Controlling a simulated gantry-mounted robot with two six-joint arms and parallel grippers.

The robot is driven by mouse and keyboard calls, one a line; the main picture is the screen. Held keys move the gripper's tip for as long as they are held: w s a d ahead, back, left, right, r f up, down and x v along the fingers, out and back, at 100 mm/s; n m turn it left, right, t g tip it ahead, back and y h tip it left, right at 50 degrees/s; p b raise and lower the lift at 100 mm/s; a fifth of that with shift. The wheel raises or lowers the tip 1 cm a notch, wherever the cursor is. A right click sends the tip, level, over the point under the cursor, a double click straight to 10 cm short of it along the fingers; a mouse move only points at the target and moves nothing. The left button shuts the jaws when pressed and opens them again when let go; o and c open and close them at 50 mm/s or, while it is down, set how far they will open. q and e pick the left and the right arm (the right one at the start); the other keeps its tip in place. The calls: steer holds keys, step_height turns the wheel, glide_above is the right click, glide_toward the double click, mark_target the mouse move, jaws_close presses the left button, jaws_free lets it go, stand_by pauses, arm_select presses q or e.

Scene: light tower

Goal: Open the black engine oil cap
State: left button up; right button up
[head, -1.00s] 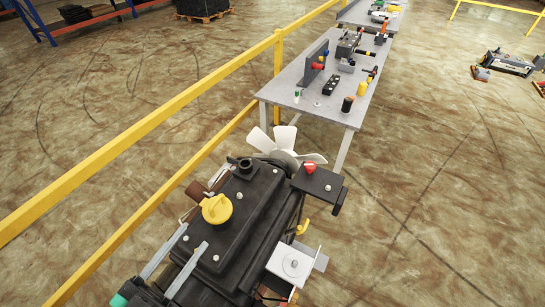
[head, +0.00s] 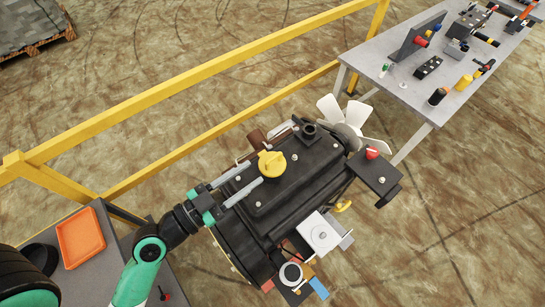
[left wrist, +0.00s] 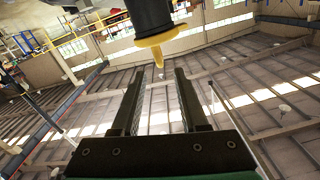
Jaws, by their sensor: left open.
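The black engine (head: 300,185) has a yellow oil cap (head: 271,163) with a raised handle on its top cover. I see no black oil cap. My right gripper is not in view.
A white fan (head: 345,120) is at the engine's far end. A red knob (head: 372,152) sits on a black bracket beside it. A yellow rail (head: 180,95) runs behind. A grey workbench (head: 400,85) with tools is at upper right, an orange tray (head: 80,238) at lower left.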

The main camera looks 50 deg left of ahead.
mark_target(272, 157)
arm_select(q)
steer(key=w, duration=0.2)
steer(key=w+p, duration=0.1)
steer(key=w, duration=0.1)
steer(key=w+p, duration=0.1)
steer(key=w, duration=0.2)
steer(key=shift+r, duration=0.25)
steer(key=shift+w+f, duration=0.1)
steer(key=shift+w, duration=0.3)
jaws_close()
stand_by(0.6)
